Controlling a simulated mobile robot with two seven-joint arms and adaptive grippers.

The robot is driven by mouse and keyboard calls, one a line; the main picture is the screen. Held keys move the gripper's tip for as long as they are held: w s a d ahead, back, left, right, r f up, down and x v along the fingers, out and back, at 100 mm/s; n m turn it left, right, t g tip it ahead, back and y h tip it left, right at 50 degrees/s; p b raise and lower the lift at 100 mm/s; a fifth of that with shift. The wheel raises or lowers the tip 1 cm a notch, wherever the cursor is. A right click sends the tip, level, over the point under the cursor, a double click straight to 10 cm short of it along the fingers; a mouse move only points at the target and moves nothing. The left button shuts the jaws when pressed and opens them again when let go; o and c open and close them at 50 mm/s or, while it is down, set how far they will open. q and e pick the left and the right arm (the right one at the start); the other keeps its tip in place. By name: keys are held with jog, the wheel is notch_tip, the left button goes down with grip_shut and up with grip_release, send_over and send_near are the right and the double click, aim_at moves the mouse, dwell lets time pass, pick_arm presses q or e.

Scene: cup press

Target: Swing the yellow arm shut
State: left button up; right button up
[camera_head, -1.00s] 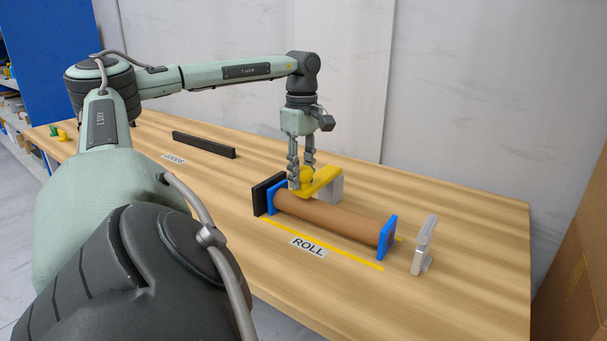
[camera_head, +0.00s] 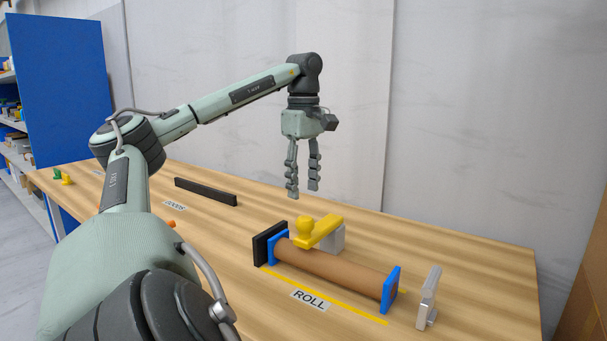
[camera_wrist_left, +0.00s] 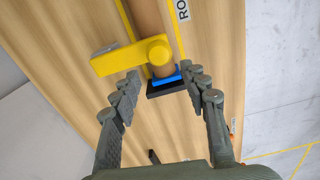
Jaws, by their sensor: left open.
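The yellow arm (camera_head: 322,231) with its round knob reaches from a grey block (camera_head: 338,238) over the left part of the brown roll (camera_head: 335,270). In the left wrist view the yellow arm (camera_wrist_left: 118,60) lies across the roll (camera_wrist_left: 148,20), its knob over the roll near the blue end plate. My left gripper (camera_head: 303,192) is open and empty, pointing down above the yellow arm and apart from it. Its two fingers (camera_wrist_left: 160,85) show spread in the left wrist view. My right gripper is in neither view.
Blue end plates (camera_head: 390,289) hold the roll, with a black plate (camera_head: 262,243) at the left end. A silver bracket (camera_head: 429,297) stands to the right. A black bar (camera_head: 205,191) lies at the back left. The front of the table carries a ROLL label (camera_head: 310,301).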

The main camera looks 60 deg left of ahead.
pick_arm(q)
jog(key=shift+r, duration=1.05)
